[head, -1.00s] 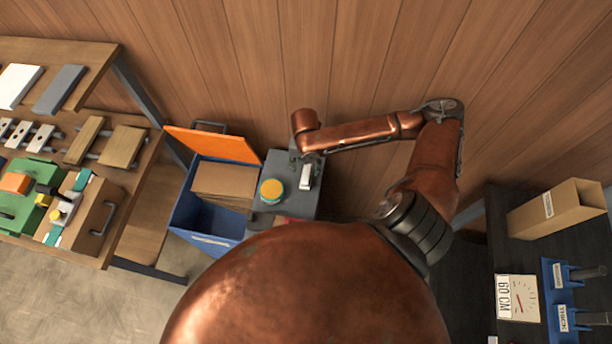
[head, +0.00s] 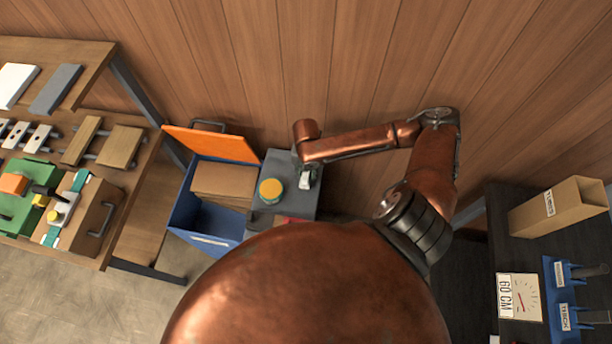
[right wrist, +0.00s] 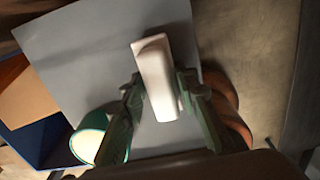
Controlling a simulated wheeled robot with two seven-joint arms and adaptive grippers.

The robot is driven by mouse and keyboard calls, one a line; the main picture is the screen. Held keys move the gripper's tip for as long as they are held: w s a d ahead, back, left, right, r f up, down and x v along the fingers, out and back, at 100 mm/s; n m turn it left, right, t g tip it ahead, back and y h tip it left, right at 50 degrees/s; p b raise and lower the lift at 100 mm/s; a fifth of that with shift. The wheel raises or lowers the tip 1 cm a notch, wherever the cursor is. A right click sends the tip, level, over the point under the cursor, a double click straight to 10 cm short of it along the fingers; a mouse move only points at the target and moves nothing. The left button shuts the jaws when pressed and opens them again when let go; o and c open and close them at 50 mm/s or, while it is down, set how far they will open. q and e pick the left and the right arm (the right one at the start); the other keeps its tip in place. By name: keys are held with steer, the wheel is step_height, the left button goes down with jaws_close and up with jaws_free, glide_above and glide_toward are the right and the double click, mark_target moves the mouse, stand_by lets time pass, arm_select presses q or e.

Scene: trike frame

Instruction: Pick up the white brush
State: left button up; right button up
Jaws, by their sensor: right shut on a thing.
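The white brush (head: 305,180) shows as a small white block at the back right of the grey stand (head: 268,215) in the head view. My right gripper (head: 301,166) is over it and partly covers it. In the right wrist view the white brush (right wrist: 157,75) lies between the two dark green fingers of the right gripper (right wrist: 160,86), which are shut on it. I cannot tell whether the brush touches the grey top. My left gripper is not in view.
A round yellow-topped teal container (head: 271,190) stands near the brush. A blue bin (head: 205,225) with an orange lid (head: 212,144) is left of the stand. A wooden wall rises behind. A wooden workbench (head: 140,190) stands left, a dark table (head: 500,255) right.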

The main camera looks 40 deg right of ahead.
steer(key=c, duration=0.3)
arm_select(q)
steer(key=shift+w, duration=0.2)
arm_select(e)
steer(key=shift+c, duration=0.6)
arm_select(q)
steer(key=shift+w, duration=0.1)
arm_select(e)
steer(key=shift+r, duration=0.1)
steer(key=shift+r, duration=0.6)
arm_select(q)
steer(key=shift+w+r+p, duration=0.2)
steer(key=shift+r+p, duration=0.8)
arm_select(e)
steer(key=w+a+r, duration=0.2)
steer(key=a+r, duration=0.9)
steer(key=a, duration=0.3)
steer(key=shift+r, duration=0.3)
